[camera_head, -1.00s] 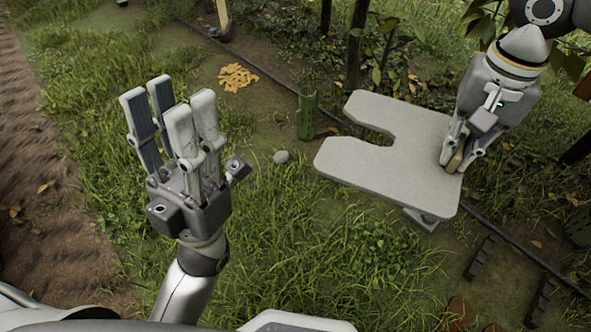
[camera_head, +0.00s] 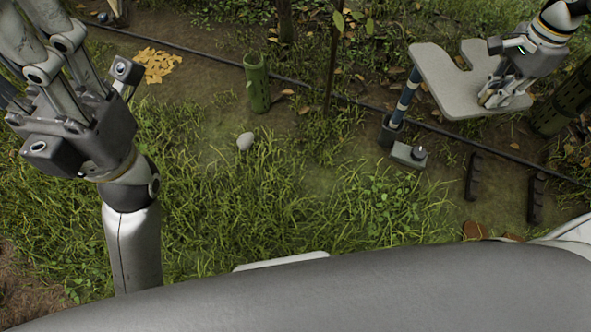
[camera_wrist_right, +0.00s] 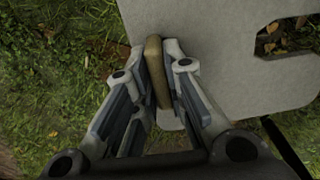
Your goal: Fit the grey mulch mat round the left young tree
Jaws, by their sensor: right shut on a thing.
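The grey mulch mat (camera_head: 445,80), a flat plate with a slot, is held off the ground at the upper right. Its slot opens towards the back. My right gripper (camera_head: 497,97) is shut on its near right part. In the right wrist view, the fingers (camera_wrist_right: 160,85) close on a tan grip piece (camera_wrist_right: 155,60) at the mat's edge (camera_wrist_right: 215,50). A thin young tree stem (camera_head: 333,60) stands left of the mat, apart from it. A second trunk (camera_head: 285,20) stands farther back. My left gripper (camera_head: 45,35) looks open and empty at the upper left; its fingertips are cut off.
A dark hose (camera_head: 350,103) crosses the ground. Dark bars (camera_head: 473,176) lie right.

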